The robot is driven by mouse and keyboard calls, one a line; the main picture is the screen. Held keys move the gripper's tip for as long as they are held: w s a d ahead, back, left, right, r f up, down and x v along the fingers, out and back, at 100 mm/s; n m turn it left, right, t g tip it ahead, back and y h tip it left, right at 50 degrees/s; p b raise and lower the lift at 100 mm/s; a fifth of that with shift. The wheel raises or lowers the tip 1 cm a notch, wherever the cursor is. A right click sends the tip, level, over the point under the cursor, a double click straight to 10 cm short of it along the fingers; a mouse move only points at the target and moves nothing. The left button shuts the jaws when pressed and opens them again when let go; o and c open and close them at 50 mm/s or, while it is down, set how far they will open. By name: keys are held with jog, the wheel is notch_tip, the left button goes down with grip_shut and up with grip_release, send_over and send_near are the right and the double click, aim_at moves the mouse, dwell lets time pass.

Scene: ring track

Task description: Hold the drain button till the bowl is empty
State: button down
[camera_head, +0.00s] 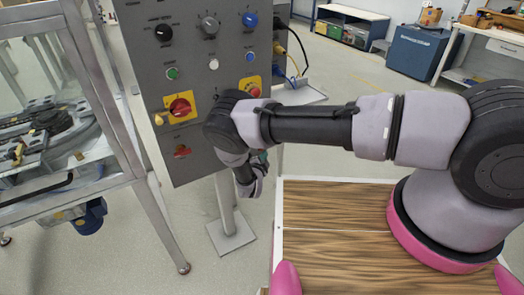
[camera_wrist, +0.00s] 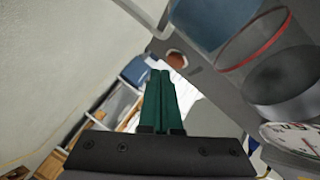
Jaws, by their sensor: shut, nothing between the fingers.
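My gripper (camera_wrist: 160,78) shows in the wrist view with its two green fingers shut together and nothing between them. A small round reddish-brown piece (camera_wrist: 177,60), possibly the drain button, is just beyond the fingertips; I cannot tell whether they touch it. A clear bowl (camera_wrist: 252,45) with a red ring lies to the right of the fingers, with a grey area at its lower end; its liquid level is unclear. In the head view my gripper (camera_head: 258,178) hangs below my wrist beside the control panel, its fingertips mostly hidden. The bowl is not visible there.
The grey control panel (camera_head: 195,75) with knobs and buttons stands left of my arm. A round dial gauge (camera_wrist: 295,138) is near the bowl. A metal-framed glass enclosure (camera_head: 115,130) is at left. Open floor lies behind, with a blue cabinet (camera_head: 415,52).

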jog(key=shift+w+a, duration=0.2)
jog(key=shift+w, duration=0.1)
jog(key=shift+w+a, duration=0.2)
jog(key=shift+w, duration=0.15)
dwell(0.6)
jog(key=shift+s, duration=0.1)
dwell(2.6)
jog(key=shift+s+d, duration=0.45)
jog(key=shift+s, duration=0.15)
jog(key=shift+s+d, duration=0.7)
jog(key=shift+s, duration=0.35)
jog(key=shift+s+d, duration=0.7)
jog(key=shift+s, duration=0.35)
